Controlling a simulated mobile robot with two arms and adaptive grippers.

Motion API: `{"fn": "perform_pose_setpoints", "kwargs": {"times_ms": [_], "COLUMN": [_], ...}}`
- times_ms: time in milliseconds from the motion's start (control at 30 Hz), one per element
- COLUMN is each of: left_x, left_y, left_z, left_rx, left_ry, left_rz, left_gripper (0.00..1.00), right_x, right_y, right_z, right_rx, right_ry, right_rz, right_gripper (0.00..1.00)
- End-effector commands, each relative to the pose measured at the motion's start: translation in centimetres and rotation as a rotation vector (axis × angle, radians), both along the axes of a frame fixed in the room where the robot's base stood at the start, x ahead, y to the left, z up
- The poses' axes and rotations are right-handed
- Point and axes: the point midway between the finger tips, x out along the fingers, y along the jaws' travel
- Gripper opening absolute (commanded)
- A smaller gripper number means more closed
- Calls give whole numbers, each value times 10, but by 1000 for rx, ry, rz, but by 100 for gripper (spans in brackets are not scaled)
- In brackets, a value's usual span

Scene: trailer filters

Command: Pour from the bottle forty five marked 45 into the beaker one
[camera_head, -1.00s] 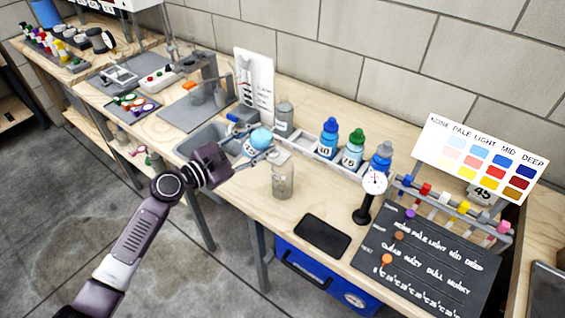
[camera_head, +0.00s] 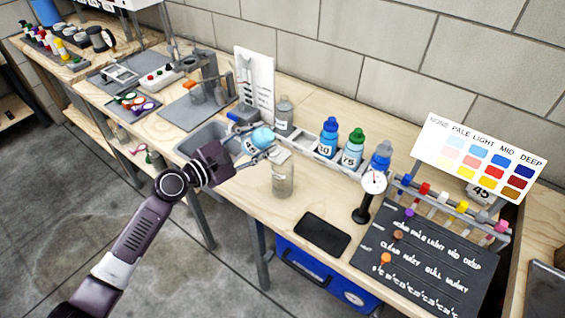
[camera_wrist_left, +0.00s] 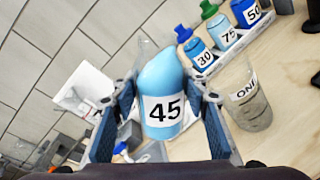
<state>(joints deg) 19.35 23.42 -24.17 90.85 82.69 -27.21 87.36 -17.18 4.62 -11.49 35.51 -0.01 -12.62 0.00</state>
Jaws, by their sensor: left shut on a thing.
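My left gripper (camera_head: 262,152) is shut on the light blue bottle (camera_head: 261,137) marked 45. The bottle is held tilted above the bench, to the left of the beaker's rim. In the left wrist view the bottle (camera_wrist_left: 163,85) sits between both fingers (camera_wrist_left: 160,103), its 45 label facing the camera. The clear beaker (camera_head: 283,179) stands upright on the bench, right of the gripper; its label ONE shows in the left wrist view (camera_wrist_left: 250,104). No stream is visible between bottle and beaker. My right gripper is not in view.
A rack (camera_head: 318,156) behind the beaker holds a grey bottle (camera_head: 284,115) and several colored bottles. A dial gauge (camera_head: 373,184) and a black slab (camera_head: 322,232) stand to the right. A sink (camera_head: 202,141) lies behind the gripper.

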Motion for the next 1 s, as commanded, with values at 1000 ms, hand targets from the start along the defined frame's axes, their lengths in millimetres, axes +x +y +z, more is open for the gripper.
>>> {"fn": "perform_pose_setpoints", "kwargs": {"times_ms": [1000], "left_x": [0], "left_y": [0], "left_z": [7], "left_rx": [89], "left_ry": [-70], "left_rz": [0], "left_gripper": [2], "right_x": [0], "right_y": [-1], "right_z": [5], "right_rx": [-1], "right_ry": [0], "right_rz": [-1], "right_gripper": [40]}}
